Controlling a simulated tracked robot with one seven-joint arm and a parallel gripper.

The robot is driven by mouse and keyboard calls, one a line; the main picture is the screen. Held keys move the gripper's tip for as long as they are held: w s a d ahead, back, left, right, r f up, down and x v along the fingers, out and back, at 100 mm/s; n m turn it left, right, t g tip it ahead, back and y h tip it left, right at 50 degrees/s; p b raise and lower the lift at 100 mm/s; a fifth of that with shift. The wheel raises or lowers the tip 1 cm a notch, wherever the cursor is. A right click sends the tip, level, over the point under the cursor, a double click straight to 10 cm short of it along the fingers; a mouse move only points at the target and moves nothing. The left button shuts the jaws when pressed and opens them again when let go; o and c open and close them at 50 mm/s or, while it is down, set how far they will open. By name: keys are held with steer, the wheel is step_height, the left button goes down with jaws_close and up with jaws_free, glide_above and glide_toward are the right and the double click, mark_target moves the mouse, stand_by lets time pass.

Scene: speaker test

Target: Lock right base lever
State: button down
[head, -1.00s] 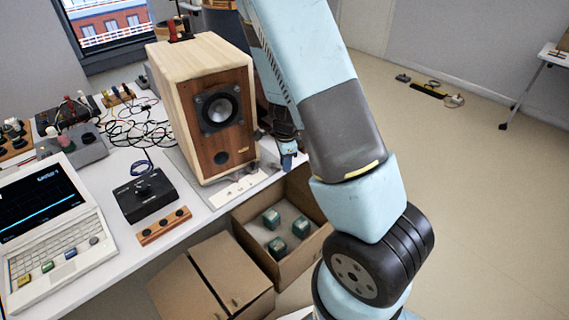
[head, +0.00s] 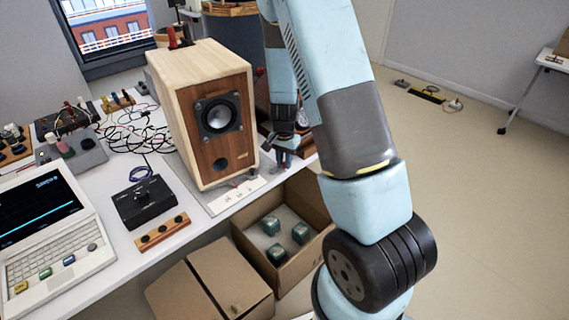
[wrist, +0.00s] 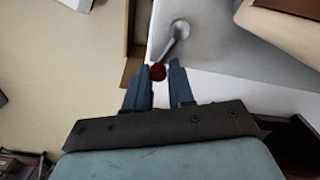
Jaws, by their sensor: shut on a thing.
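A wooden speaker (head: 215,115) stands on a grey base plate (head: 200,201) at the table's right end. My gripper (head: 283,160) is beside the speaker's right side, low near the table edge. In the wrist view, a metal lever (wrist: 177,34) with a red ball knob (wrist: 157,71) sticks out from a grey surface (wrist: 215,45). The knob lies between the two blue fingertips of my gripper (wrist: 158,70), which is shut on it. In the head view the knob is too small or hidden to make out.
An open cardboard box (head: 315,205) with several green blocks stands below the table edge, beside a closed box (head: 210,285). A black control box (head: 148,203), a laptop-like instrument (head: 50,230) and tangled cables (head: 130,130) occupy the table's left part. The floor at right is mostly clear.

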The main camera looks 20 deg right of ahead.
steer(key=shift+w+a+f+n, duration=0.1)
steer(key=shift+a+n, duration=0.05)
steer(key=shift+n, duration=0.6)
steer(key=shift+w+a+f+n, duration=0.1)
steer(key=shift+n, duration=0.65)
steer(key=c, duration=1.2)
jaws_free()
steer(key=shift+w, duration=0.15)
steer(key=shift+o, duration=0.8)
steer(key=shift+w+r, duration=0.1)
step_height(320, 180, up, 14)
steer(key=shift+w, duration=0.1)
